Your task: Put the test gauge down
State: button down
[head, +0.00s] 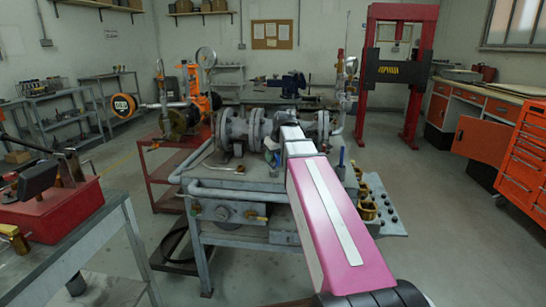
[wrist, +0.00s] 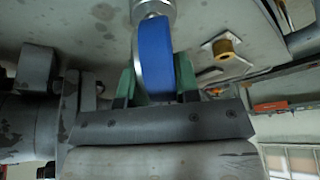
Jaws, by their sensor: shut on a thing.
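The test gauge (wrist: 154,55) shows in the wrist view as a blue rounded body seen nearly edge-on, with a silver metal fitting at the top of the picture. My gripper (wrist: 154,84) is shut on it, with green-padded fingers on both sides of the blue body. Its dial face is turned out of sight.
Flanged grey valve pipework (head: 240,130) crosses the bench behind my arm. A plate with a brass nut (wrist: 223,47) lies on the grey surface in the wrist view. Brass cups (head: 367,208) and several dark studs stand at the bench's right. Open floor lies further right.

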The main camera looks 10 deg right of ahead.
jog(key=shift+f, duration=0.15)
jog(key=c, duration=0.8)
grip_release()
jog(key=shift+c, duration=0.2)
jog(key=v, duration=1.2)
